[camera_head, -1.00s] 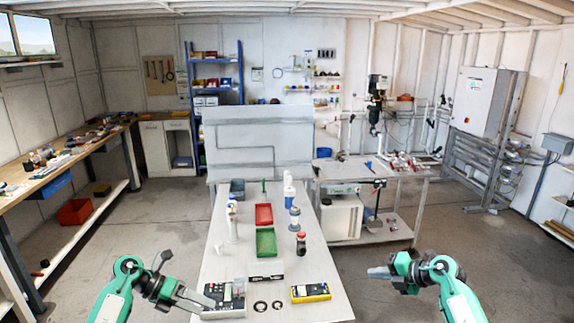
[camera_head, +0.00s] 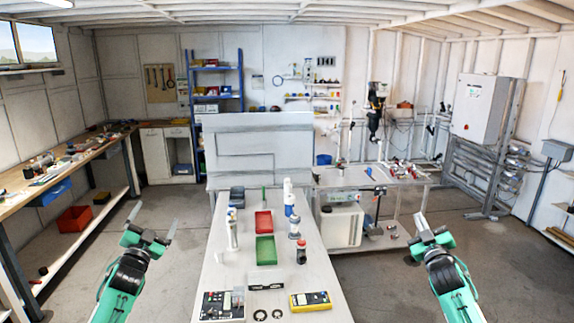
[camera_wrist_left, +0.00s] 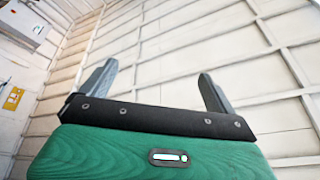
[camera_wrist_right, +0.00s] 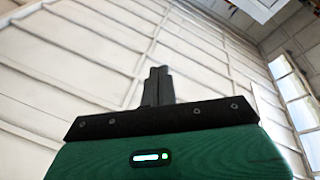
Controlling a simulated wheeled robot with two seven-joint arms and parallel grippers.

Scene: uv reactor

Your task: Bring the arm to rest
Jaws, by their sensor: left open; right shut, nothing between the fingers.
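My left gripper (camera_head: 150,226) is at the left of the white table, raised and pointing up and away. Its two fingers are spread and empty, which also shows in the left wrist view (camera_wrist_left: 158,90). My right gripper (camera_head: 421,222) is raised at the right of the table, clear of it. Its fingers are together with nothing between them, as the right wrist view (camera_wrist_right: 158,86) shows. Both wrist views show mostly wall panels beyond the fingers. Neither gripper touches anything.
The white table (camera_head: 220,268) between my arms bears a red tray (camera_head: 263,222), a green tray (camera_head: 265,250), several bottles, a yellow multimeter (camera_head: 311,301) and a black-and-white device (camera_head: 221,305). A wooden workbench (camera_head: 75,165) stands at the left.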

